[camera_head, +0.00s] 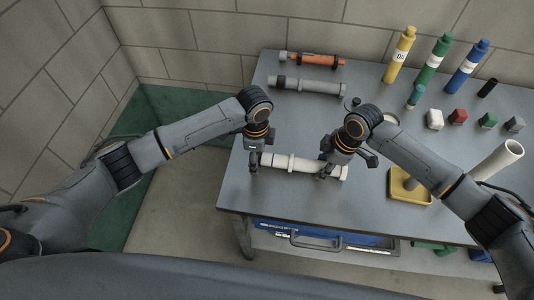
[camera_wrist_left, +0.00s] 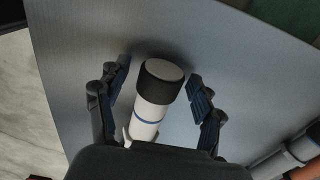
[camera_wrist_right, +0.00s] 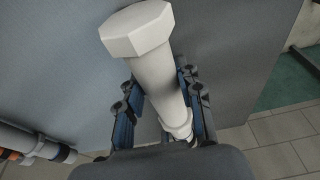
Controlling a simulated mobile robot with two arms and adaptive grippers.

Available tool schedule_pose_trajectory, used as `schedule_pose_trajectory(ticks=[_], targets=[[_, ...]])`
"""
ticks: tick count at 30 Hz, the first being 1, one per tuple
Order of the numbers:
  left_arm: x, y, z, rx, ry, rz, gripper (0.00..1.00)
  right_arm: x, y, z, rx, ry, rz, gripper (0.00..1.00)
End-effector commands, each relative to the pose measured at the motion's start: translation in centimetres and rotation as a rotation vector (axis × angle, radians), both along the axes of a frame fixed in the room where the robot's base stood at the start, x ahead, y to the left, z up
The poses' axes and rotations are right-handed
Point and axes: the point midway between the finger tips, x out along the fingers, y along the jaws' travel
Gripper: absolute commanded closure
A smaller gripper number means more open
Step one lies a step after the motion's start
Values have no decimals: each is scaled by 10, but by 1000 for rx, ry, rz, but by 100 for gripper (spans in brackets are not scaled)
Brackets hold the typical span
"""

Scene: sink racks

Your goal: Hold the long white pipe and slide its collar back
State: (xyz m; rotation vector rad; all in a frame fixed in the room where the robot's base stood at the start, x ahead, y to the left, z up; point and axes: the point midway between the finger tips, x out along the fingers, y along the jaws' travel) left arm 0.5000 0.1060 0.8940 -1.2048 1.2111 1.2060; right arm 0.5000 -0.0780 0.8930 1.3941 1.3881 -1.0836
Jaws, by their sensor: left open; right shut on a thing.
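The long white pipe (camera_head: 300,165) lies along the front of the table. Its white hexagonal end shows in the right wrist view (camera_wrist_right: 138,30). Its other end, in the left wrist view, has a black collar (camera_wrist_left: 160,82) with a thin blue ring (camera_wrist_left: 146,121) below it. My right gripper (camera_head: 326,168) is shut on the pipe toward its hexagonal end. My left gripper (camera_head: 254,168) is open, with its fingers on both sides of the black-collared end. In the left wrist view (camera_wrist_left: 158,80) gaps show between those fingers and the collar.
A grey pipe (camera_head: 312,86) and an orange one (camera_head: 318,60) lie behind. A blue bin (camera_head: 325,238) is below. The table's middle is clear.

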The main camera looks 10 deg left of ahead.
Motion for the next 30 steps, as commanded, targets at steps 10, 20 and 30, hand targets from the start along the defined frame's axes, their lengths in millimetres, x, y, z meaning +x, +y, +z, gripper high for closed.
schedule_pose_trajectory(ticks=[10, 20, 30], targets=[[1, 0, 28, -1, -3, -1, 33, 0, -1, -1, -3, 1, -1, 92], [1, 0, 61, -1, -2, 0, 33, 0, -1, -1, -2, 1, -1, 92], [0, 0, 70, -1, 0, 0, 33, 0, -1, -1, -2, 1, -1, 92]])
